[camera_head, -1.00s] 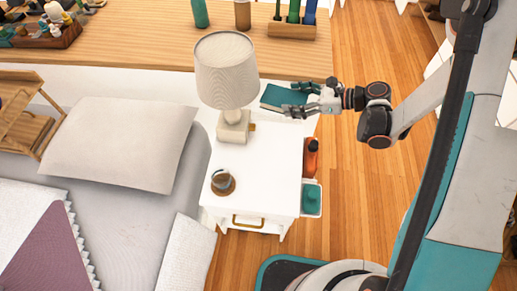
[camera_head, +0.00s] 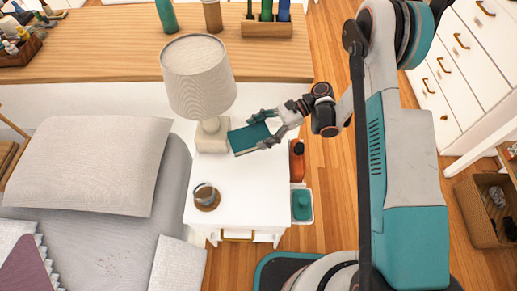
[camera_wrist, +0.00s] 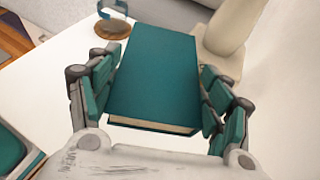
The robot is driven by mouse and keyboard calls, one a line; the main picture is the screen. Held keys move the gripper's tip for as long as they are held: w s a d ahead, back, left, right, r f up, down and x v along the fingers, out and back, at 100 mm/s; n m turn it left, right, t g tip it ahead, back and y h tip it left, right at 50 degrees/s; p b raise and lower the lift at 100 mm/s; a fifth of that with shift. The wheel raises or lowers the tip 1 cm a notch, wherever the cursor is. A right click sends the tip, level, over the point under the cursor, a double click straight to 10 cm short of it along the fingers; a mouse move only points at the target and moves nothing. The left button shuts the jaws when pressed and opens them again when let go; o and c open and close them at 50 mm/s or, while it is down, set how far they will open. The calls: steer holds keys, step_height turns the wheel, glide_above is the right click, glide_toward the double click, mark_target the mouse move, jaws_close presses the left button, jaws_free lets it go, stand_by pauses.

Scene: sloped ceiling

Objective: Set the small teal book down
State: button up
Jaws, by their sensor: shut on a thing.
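The small teal book (camera_head: 249,138) is over the white nightstand, just right of the lamp base in the head view. My gripper (camera_head: 263,130) is shut on it from the right. In the wrist view the book (camera_wrist: 157,75) lies flat between the two finger pads, its page edge facing the wrist. I cannot tell whether the book touches the nightstand top (camera_head: 245,185) or hangs just above it.
A lamp (camera_head: 212,135) stands close to the book's left side. A glass on a coaster (camera_head: 206,196) sits nearer the front. An orange bottle (camera_head: 297,160) and a teal item (camera_head: 302,205) are along the right side. The nightstand's front right is clear.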

mark_target(259, 151)
step_height(259, 151, down, 9)
steer(key=b, duration=0.2)
steer(key=shift+r+b, duration=0.1)
steer(key=shift+b, duration=0.25)
steer(key=shift+r, duration=0.1)
steer(key=o, duration=1.2)
steer(key=shift+c, duration=0.2)
